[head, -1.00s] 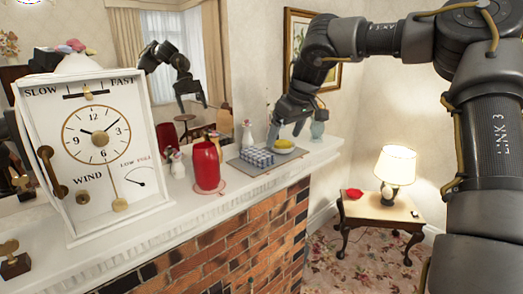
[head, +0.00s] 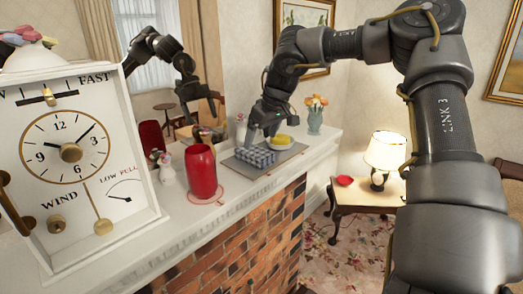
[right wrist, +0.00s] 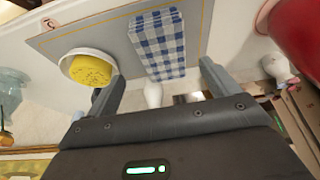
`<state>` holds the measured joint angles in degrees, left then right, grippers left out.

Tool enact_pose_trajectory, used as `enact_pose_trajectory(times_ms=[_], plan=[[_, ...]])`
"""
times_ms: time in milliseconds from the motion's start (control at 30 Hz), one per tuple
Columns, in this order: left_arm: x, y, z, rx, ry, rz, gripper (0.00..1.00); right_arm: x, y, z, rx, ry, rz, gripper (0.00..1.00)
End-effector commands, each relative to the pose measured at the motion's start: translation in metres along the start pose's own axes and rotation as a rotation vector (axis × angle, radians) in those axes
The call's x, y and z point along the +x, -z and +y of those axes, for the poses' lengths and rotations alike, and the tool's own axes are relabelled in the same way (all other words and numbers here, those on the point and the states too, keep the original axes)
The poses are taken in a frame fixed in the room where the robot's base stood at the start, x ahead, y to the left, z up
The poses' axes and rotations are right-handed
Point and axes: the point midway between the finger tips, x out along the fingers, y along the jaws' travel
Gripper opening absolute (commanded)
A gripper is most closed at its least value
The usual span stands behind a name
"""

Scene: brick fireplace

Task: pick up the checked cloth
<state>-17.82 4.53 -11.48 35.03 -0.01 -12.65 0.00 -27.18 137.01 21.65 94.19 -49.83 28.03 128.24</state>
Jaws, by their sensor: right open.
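The blue-and-white checked cloth (head: 256,156) lies folded on a grey mat (head: 283,161) on the white mantel. It also shows in the right wrist view (right wrist: 160,42), beyond the fingertips and roughly between their lines. My right gripper (head: 262,135) is just above and behind the cloth in the head view. In the right wrist view its two fingers (right wrist: 158,82) are spread apart with no cloth between them. I cannot tell whether a fingertip touches the cloth. My left gripper is out of view.
A white bowl with yellow contents (right wrist: 92,68) sits beside the cloth on the mat. A red vase (head: 202,171) and a large white clock (head: 75,160) stand left along the mantel. A flower vase (head: 315,117) stands at the far end. A mirror behind reflects my arm.

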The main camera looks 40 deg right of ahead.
Motion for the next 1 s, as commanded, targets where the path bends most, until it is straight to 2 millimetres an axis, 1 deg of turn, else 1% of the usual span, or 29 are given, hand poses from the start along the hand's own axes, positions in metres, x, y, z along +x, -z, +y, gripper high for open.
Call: enact_pose_trajectory(times_ms=[33, 133, 200, 300, 367, 500, 567, 600, 733, 833, 1000], plan=[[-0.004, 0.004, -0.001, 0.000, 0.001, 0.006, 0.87, 0.004, 0.001, -0.001, -0.002, 0.002, -0.003, 0.87], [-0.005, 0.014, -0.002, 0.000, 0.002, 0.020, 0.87, 0.012, 0.001, -0.002, -0.004, 0.002, -0.001, 0.87], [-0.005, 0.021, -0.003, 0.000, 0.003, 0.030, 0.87, 0.014, 0.002, -0.003, -0.005, 0.003, 0.000, 0.87], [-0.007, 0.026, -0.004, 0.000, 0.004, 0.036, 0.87, 0.015, 0.002, -0.003, -0.005, 0.003, 0.000, 0.87], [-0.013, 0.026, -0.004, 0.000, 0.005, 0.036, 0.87, 0.018, 0.002, -0.003, -0.005, 0.003, -0.002, 0.87], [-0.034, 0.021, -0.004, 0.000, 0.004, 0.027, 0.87, 0.035, 0.002, -0.003, -0.004, 0.004, -0.005, 0.87], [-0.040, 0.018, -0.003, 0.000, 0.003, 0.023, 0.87, 0.044, 0.002, -0.004, -0.006, 0.005, -0.004, 0.87], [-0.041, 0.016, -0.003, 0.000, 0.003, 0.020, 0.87, 0.051, 0.002, -0.004, -0.007, 0.005, -0.003, 0.87], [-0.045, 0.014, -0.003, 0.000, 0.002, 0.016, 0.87, 0.062, 0.002, -0.004, -0.007, 0.005, 0.000, 0.87], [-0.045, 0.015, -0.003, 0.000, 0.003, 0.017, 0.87, 0.066, 0.002, -0.004, -0.008, 0.005, 0.002, 0.87], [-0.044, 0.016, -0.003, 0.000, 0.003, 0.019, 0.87, 0.066, 0.002, -0.004, -0.007, 0.005, 0.002, 0.87]])
